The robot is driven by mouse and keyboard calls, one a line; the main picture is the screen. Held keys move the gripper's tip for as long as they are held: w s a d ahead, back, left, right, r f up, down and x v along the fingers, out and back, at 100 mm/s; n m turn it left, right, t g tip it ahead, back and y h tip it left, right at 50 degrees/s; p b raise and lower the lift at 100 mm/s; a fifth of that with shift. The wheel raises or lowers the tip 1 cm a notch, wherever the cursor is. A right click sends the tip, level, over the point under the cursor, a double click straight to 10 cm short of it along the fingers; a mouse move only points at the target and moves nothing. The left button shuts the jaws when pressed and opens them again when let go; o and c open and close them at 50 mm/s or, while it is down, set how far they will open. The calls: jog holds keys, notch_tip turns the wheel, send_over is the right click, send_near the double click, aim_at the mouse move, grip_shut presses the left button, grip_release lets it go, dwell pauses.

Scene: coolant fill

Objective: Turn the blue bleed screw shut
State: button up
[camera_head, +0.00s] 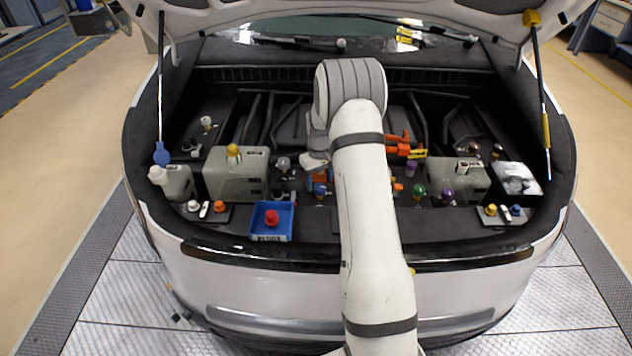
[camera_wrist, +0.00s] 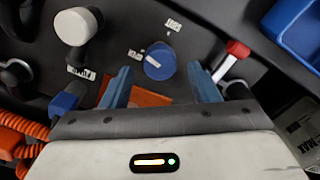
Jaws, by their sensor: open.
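The blue bleed screw (camera_wrist: 160,62) shows as a round blue knob in the wrist view, with small white labels beside it. In the head view, a small blue knob (camera_head: 320,189) just left of my forearm appears to be this screw. My gripper (camera_wrist: 159,68) is open, with one finger on each side of the screw in the picture. Its fingertips look close to the screw, but I cannot tell whether they touch it or are still above it. In the head view my arm hides most of my gripper.
A blue tray (camera_head: 258,236) holding a red cap (camera_head: 272,217) sits on the front edge. In the wrist view, a white round cap (camera_wrist: 75,27), a red-ended part (camera_wrist: 237,50) and an orange corrugated hose (camera_wrist: 22,125) surround the screw. The open hood is overhead.

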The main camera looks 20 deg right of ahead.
jog(key=shift+f, duration=0.7)
